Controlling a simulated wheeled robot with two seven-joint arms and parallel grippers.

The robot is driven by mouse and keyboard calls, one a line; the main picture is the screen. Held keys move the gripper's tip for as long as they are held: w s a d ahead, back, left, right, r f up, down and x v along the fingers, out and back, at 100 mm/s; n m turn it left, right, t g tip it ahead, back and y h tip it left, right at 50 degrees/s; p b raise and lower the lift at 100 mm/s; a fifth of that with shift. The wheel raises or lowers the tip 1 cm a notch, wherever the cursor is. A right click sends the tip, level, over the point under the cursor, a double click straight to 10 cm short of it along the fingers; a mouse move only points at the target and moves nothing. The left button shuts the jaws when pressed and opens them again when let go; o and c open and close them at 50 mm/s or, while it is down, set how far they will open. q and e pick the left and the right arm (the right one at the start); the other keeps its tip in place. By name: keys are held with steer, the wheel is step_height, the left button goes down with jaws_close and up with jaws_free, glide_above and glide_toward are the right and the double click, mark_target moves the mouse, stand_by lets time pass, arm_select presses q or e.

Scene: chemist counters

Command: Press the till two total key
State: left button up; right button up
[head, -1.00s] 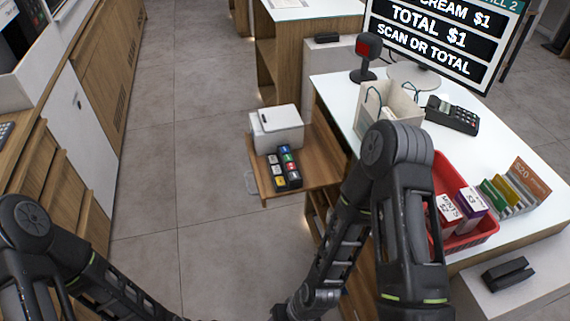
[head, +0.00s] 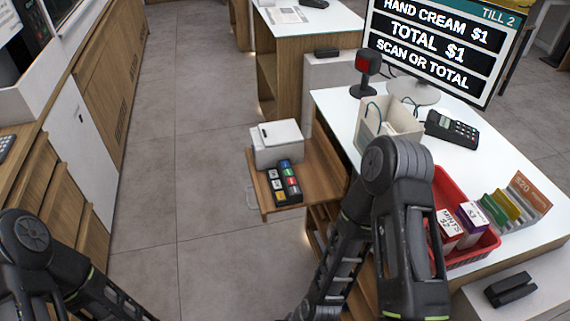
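The till two screen (head: 438,45) at the top right reads "TILL 2", "HAND CREAM $1", "TOTAL $1" and "SCAN OR TOTAL". A small black keypad (head: 284,183) with coloured keys sits on a low wooden shelf (head: 318,172) left of the white counter. Its keys are blue, green, red, yellow and white; their labels are too small to read. Which one is the total key I cannot tell. A white printer-like box (head: 277,146) stands behind the keypad. My left and right arms show at the bottom, but both grippers are outside the view.
On the white counter (head: 338,97) stand a red-faced scanner (head: 367,68), a paper bag (head: 388,122), a card terminal (head: 452,129) and a red basket (head: 468,252) with boxes. Wooden drawers (head: 50,200) line the left. The floor between is clear.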

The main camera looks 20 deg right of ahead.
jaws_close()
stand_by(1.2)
